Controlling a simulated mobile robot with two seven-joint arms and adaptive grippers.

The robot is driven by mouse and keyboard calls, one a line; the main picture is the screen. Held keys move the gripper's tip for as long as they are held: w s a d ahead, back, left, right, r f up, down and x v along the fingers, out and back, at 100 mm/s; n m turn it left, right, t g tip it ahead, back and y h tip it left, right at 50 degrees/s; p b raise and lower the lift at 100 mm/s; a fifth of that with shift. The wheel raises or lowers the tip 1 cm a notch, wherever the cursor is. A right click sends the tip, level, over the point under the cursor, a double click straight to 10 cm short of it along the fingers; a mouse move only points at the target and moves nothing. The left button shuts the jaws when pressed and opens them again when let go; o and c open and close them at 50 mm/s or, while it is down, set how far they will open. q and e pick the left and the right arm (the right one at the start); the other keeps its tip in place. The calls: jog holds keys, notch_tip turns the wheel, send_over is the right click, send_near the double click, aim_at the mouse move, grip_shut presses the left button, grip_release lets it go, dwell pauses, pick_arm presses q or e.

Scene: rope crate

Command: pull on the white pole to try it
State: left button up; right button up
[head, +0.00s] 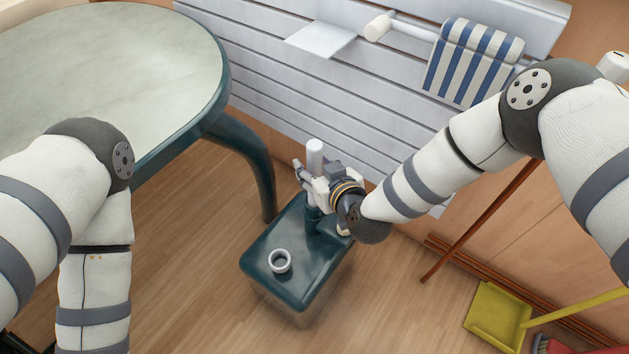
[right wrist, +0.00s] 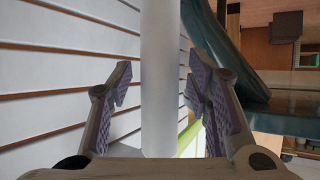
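The white pole (head: 315,152) stands upright at the back of a dark green box-like base (head: 290,285). My right gripper (head: 309,180) is at the pole's upper part, with the pole's top showing above it. In the right wrist view the pole (right wrist: 160,110) stands between the two purple-padded fingers of my right gripper (right wrist: 160,75). The fingers are open, with a gap showing on each side of the pole. The hand partly hides the pole's lower part in the head view. My left arm runs out of the bottom of the head view, so its gripper is not seen.
A white ring (head: 280,261) lies on the base's top. A green-edged table (head: 110,50) stands at the left, its leg near the base. Behind is a slatted wall (head: 262,75) with a shelf (head: 321,38) and striped towel (head: 470,62). A yellow dustpan (head: 497,316) lies at lower right.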

jog(key=v, duration=1.2)
jog(key=s+d+f+m+g+h+p, duration=0.1)
jog(key=s+d+f+g+p, duration=0.2)
jog(key=s, duration=0.6)
jog(key=s+d+f+m+g+h+p, duration=0.1)
jog(key=s+d+f+g, duration=0.35)
jog(key=s, duration=0.45)
pick_arm(q)
jog(key=w+r+t+p, duration=0.1)
jog(key=w+r+t, duration=0.1)
jog(key=w+r, duration=0.4)
jog(key=shift+r+p, duration=0.3)
jog(key=shift+r, duration=0.05)
pick_arm(e)
jog(key=s+d+r+m+g+h, duration=0.1)
jog(key=s+d+g, duration=0.2)
jog(key=s, duration=0.6)
jog(key=s+d+r+m+g+h, duration=0.1)
jog(key=s+d+m+g+h, duration=0.1)
jog(key=s+d, duration=0.5)
jog(key=s+g, duration=0.1)
jog(key=s, duration=0.2)
jog(key=shift+r+g, duration=0.3)
jog(key=shift+g, duration=0.05)
pick_arm(q)
jog(key=shift+w, duration=0.1)
